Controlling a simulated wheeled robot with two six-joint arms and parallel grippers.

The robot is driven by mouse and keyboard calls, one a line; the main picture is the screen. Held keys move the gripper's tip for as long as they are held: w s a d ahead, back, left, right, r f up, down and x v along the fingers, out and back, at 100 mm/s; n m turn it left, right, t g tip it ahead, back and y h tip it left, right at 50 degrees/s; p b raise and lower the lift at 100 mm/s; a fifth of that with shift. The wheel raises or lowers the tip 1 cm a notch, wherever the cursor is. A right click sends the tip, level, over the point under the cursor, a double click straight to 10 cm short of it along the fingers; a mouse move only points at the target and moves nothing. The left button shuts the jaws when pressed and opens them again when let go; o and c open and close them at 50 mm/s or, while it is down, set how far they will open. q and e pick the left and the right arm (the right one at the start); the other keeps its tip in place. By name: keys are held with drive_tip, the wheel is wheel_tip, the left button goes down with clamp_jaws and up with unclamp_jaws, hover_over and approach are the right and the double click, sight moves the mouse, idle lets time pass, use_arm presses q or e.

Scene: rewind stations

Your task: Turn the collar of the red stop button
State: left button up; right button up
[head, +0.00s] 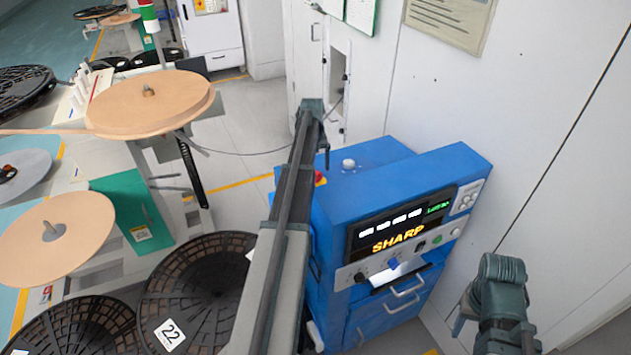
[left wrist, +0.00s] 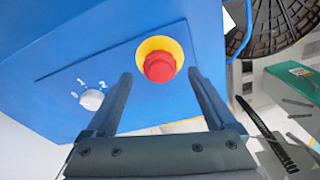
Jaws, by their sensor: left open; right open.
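The red stop button (left wrist: 159,68) sits in a round yellow collar (left wrist: 148,45) on the blue machine's panel in the left wrist view. My left gripper (left wrist: 160,76) is open, with one finger on each side of the button in that view. I cannot tell whether the fingers touch the collar. In the head view the button (head: 320,178) shows as a small red and yellow spot beside my left gripper (head: 325,157), partly hidden by my left arm. My right arm shows at the lower right, but its fingers are not visible.
A white selector knob (left wrist: 92,99) stands on the same panel; the knob also shows in the head view (head: 348,164). The blue machine (head: 375,190) stands near a white wall (head: 520,100). Black reels (head: 215,275) and orange discs (head: 150,105) lie to the left.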

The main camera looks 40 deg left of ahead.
sight(316, 173)
use_arm(q)
drive_tip(key=shift+f+b, duration=1)
drive_tip(key=shift+f, duration=0.55)
use_arm(e)
wheel_tip(316, 173, down, 3)
drive_tip(key=shift+f, duration=0.1)
use_arm(q)
drive_tip(key=shift+c, duration=0.2)
drive_tip(key=c, duration=1.3)
drive_tip(key=shift+c, duration=0.2)
drive_tip(key=shift+m, duration=0.3)
drive_tip(key=m, duration=0.3)
drive_tip(key=shift+h, duration=0.3)
drive_tip(key=shift+m+t, duration=0.3)
drive_tip(key=shift+m, duration=1.4)
